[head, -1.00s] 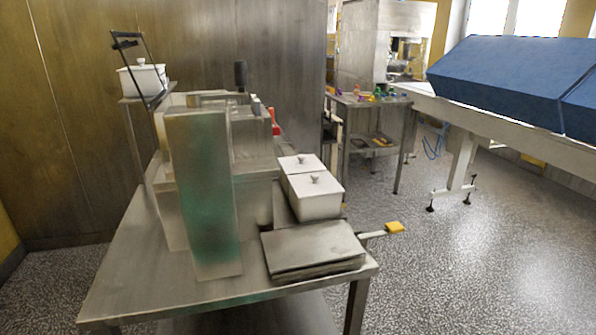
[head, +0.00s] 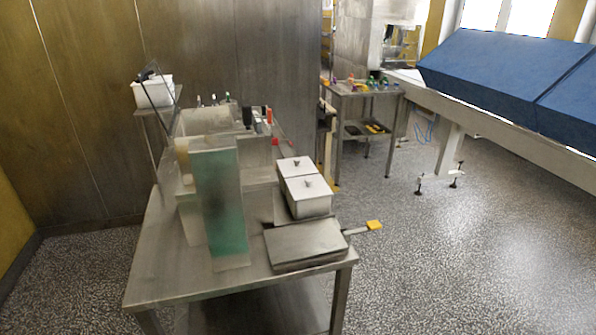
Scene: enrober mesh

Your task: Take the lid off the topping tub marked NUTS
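Two white tubs stand one behind the other on the right side of a steel table. The front tub (head: 309,204) and the rear tub (head: 281,189) both have flat lids with small knobs: the front lid (head: 308,188) and the rear lid (head: 294,166) are on. A third white tub (head: 153,92) stands on a small raised stand at the far left, partly behind a dark frame. No marking is readable on any tub, so I cannot tell which is NUTS. My gripper is not in view.
The steel table (head: 160,262) holds a tall greenish panel (head: 220,205), machine parts behind it and a flat metal slab (head: 300,243) with a yellow-ended handle (head: 374,225). A trolley (head: 338,105) and a blue-covered conveyor (head: 480,70) stand behind.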

